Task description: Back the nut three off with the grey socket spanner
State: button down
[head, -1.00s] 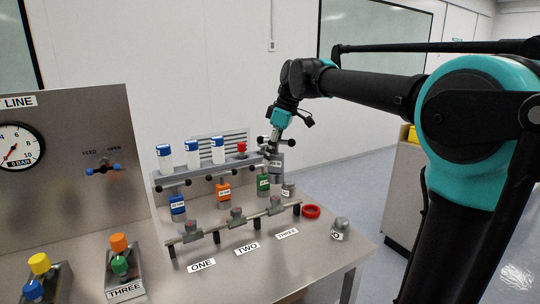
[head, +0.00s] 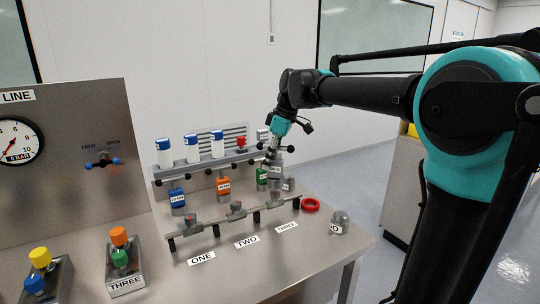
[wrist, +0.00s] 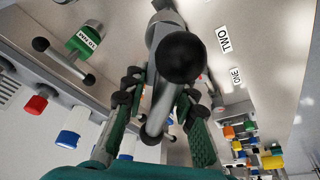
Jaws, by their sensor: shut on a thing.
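My gripper (head: 278,140) is shut on the grey socket spanner (head: 274,172) and holds it upright, socket down, low over the pipe near the THREE label (head: 286,227). In the wrist view the spanner's cross bar with its black ball end (wrist: 182,57) lies between my fingers (wrist: 160,112). Nut three is mostly hidden by the spanner in the head view; I cannot tell whether the socket touches it. Nut one (head: 194,223) and nut two (head: 236,207) show on the pipe to the left.
Blue (head: 178,198), orange (head: 223,187) and green (head: 262,175) socket spanners stand behind the pipe. A rack with blue-capped bottles (head: 191,150) is at the back.

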aim_at(271, 174)
jog(key=shift+f, duration=2)
jog(key=shift+n, duration=0.3)
jog(key=n+g, duration=0.1)
jog(key=n, duration=0.2)
jog(key=s+n+g, duration=0.1)
jog(key=n, duration=0.4)
jog(key=n+g+h, duration=0.1)
jog(key=n, duration=0.3)
jog(key=shift+s+d+h, duration=0.3)
jog(key=shift+d, duration=0.05)
jog(key=shift+g, duration=0.3)
jog(key=shift+r, duration=3.45)
